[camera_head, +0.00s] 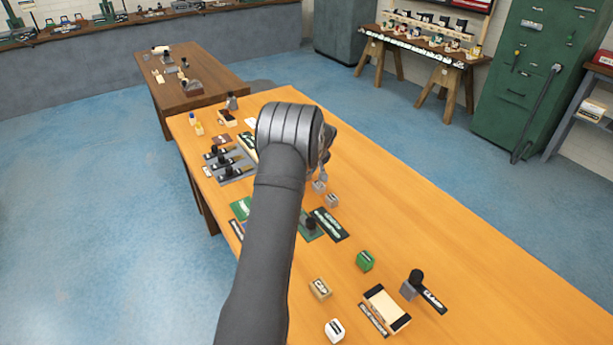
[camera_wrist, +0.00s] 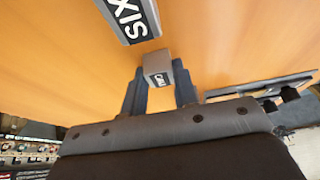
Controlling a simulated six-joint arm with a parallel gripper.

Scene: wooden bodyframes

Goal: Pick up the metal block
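A small grey metal block (camera_wrist: 157,67) with a dark label on one face shows in the wrist view. It lies between the two dark blue fingertips of my gripper (camera_wrist: 159,77). The fingers stand close along its left and right sides. I cannot tell whether they press on it or only flank it. In the head view my gripper (camera_head: 322,177) is partly hidden behind my arm, low over the orange table (camera_head: 420,215). A small grey block (camera_head: 332,200) shows just right of and below it; I cannot tell if it is the same block.
In the wrist view a grey piece lettered "XIS" (camera_wrist: 131,18) lies beyond the block. In the head view a green cube (camera_head: 364,261), a tan cube (camera_head: 320,289), a white cube (camera_head: 335,330) and a wooden tray (camera_head: 386,308) stand nearer. The table's right side is clear.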

